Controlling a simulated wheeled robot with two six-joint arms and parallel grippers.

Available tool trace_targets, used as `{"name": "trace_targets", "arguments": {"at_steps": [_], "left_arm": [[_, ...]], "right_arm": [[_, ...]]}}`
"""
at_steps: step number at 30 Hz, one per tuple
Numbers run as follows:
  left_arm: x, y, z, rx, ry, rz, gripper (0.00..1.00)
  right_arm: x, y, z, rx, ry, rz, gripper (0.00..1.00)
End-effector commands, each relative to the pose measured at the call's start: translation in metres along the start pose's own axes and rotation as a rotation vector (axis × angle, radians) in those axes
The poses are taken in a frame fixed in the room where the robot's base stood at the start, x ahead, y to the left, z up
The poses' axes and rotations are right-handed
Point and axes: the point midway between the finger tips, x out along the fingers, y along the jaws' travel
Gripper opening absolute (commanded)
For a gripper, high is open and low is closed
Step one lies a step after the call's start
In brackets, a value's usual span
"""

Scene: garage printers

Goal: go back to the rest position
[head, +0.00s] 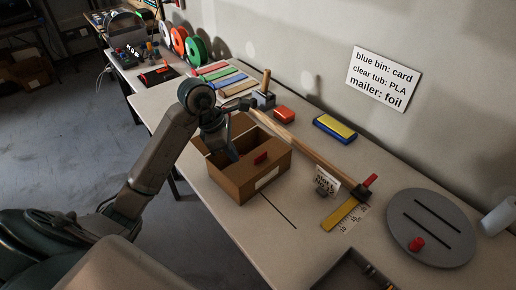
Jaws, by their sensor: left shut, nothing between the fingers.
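My left arm comes in from the left and reaches over the table (290,235). My left gripper (231,152) points down over the open cardboard box (262,185), its fingers shut with nothing between them. A small red piece (260,158) shows in the box just right of the fingertips. Whether the fingertips touch the box floor cannot be told. My right gripper is not in view.
A long wooden handle (305,152) lies behind the box. Red (284,115) and blue-yellow (335,128) blocks lie beyond. A grey disc (431,227), a yellow ruler (340,215) and a dark tray (352,275) are at the right. Coloured spools (180,42) stand at the back. Floor (60,120) is open left.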

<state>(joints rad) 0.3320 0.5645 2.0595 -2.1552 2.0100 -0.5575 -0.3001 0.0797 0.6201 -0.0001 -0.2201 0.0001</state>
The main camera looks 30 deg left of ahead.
Motion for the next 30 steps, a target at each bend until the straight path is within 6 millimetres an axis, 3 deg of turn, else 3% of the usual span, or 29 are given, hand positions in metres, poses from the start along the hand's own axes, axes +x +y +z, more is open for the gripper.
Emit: {"name": "trace_targets", "arguments": {"at_steps": [4,21,26,30], "left_arm": [[-0.012,0.0,0.004,0.0,0.0,0.0,0.0],[-0.007,-0.003,0.009,0.003,-0.029,-0.005,0.0],[0.005,-0.023,0.046,0.009,-0.248,-0.043,0.0],[0.003,-0.056,0.099,-0.04,-0.585,-0.123,0.0]], "right_arm": [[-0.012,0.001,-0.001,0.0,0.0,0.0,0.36],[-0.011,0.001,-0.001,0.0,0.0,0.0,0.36],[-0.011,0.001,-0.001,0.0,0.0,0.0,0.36],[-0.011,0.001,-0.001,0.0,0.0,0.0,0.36]]}}
